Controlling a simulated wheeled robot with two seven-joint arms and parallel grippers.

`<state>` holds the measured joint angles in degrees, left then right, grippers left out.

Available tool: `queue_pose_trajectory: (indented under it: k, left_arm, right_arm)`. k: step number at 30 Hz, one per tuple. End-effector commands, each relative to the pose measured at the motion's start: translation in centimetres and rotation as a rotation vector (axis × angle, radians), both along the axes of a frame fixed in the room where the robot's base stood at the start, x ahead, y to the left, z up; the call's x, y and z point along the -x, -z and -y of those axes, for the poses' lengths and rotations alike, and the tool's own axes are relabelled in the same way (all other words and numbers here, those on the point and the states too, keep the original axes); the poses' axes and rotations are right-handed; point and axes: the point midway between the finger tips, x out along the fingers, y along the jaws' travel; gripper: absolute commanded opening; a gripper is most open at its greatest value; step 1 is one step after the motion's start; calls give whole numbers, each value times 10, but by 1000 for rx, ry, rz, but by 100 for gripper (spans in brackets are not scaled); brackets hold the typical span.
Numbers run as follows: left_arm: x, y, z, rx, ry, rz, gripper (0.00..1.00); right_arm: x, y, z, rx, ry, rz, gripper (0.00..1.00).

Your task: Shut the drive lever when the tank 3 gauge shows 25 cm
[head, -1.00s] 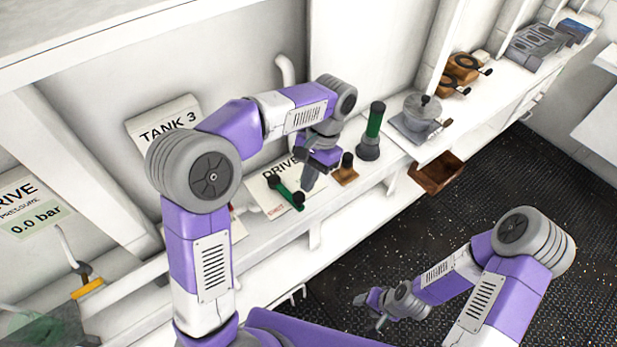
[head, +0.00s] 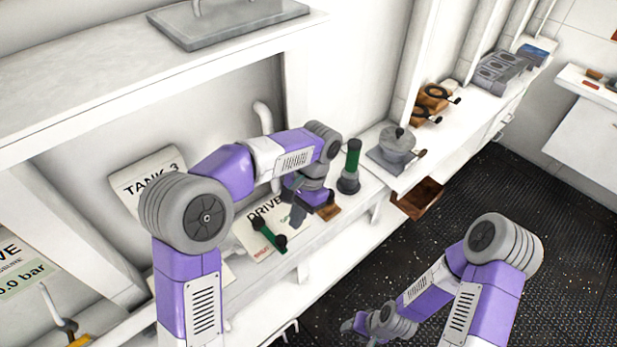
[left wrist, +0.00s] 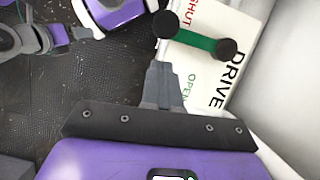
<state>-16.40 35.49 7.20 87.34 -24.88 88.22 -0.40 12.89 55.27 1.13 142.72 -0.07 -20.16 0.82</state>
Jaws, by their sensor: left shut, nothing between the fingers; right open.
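The drive lever (head: 268,233), a green bar with black knobs, lies on the white DRIVE plate (head: 258,250). The lever (left wrist: 196,38) also shows in the left wrist view, across the plate (left wrist: 225,75) between red SHUT and green OPEN lettering. My left gripper (head: 298,218) is shut and empty, just right of the lever in the head view. Its fingers (left wrist: 164,82) appear apart from the lever in the left wrist view. The TANK 3 sign (head: 145,182) is partly covered by my left arm. I see no gauge reading. My right gripper (head: 358,326) is open above the dark floor.
A green-handled upright lever (head: 351,165) and a small brown block (head: 328,212) stand right of the DRIVE plate. A grey pot-like device (head: 396,150) is farther along the bench. An open brown drawer (head: 418,198) juts out below.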

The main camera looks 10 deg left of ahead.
Motion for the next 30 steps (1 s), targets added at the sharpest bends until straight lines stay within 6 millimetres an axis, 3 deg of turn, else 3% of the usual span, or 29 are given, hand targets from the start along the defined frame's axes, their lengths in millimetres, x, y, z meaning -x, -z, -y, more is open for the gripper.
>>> queue_pose_trajectory:
  k: [1,9,15,21,30]
  left_arm:
    - [-5,-6,4,-1,-3,1,0]
    - [-23,-59,15,2,-4,7,0]
    - [-31,-85,19,0,-4,7,0]
    - [-34,-95,21,0,-4,5,0]
    - [-34,-96,21,1,-4,6,0]
  right_arm:
    - [0,-13,0,0,0,1,55]
    - [0,-11,0,0,0,0,55]
    - [0,-16,0,0,0,0,55]
    - [0,-18,0,0,0,1,55]
    - [0,-17,0,0,0,1,55]
